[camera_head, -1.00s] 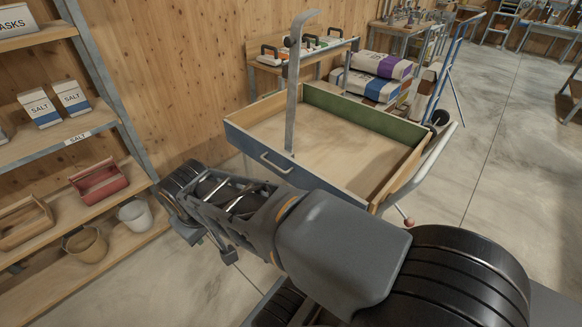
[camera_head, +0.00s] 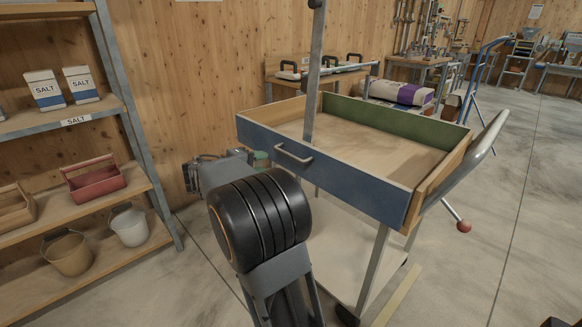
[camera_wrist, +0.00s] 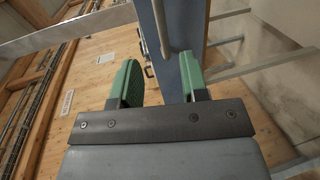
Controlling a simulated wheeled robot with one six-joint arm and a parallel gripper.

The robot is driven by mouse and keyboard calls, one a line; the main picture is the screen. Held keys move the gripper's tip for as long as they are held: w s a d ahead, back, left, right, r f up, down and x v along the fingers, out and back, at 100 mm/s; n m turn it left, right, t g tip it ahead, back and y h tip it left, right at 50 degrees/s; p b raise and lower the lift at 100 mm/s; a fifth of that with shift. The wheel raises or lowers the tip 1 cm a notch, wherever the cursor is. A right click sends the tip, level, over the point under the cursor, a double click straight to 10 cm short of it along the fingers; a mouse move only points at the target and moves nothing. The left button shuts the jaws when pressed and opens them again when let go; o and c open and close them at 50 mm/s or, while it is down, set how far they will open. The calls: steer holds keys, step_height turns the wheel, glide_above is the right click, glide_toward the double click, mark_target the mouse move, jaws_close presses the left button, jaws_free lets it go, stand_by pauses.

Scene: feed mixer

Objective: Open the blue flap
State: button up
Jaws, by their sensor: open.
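The blue flap (camera_head: 325,170) is the upright blue front panel of the wooden tray on the cart, and it stands closed. A metal bar handle (camera_head: 294,154) is on its left half. In the wrist view the blue flap (camera_wrist: 183,35) shows edge-up beyond the fingers, with the handle (camera_wrist: 161,28) on its left side. My gripper (camera_wrist: 158,62) is open, its green fingers apart and nothing held. The handle lies ahead of the gap between them, apart from the fingers. In the head view my arm mostly hides the gripper, just left of and below the flap.
The cart's metal post (camera_head: 315,75) rises behind the flap near the handle. A red-knobbed lever (camera_head: 462,226) sticks out at right. A shelf (camera_head: 80,127) with salt packs and buckets stands left.

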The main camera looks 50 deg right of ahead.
mark_target(290, 157)
steer(key=b+x, duration=0.2)
steer(key=x, duration=1.1)
steer(key=shift+d, duration=0.1)
jaws_close()
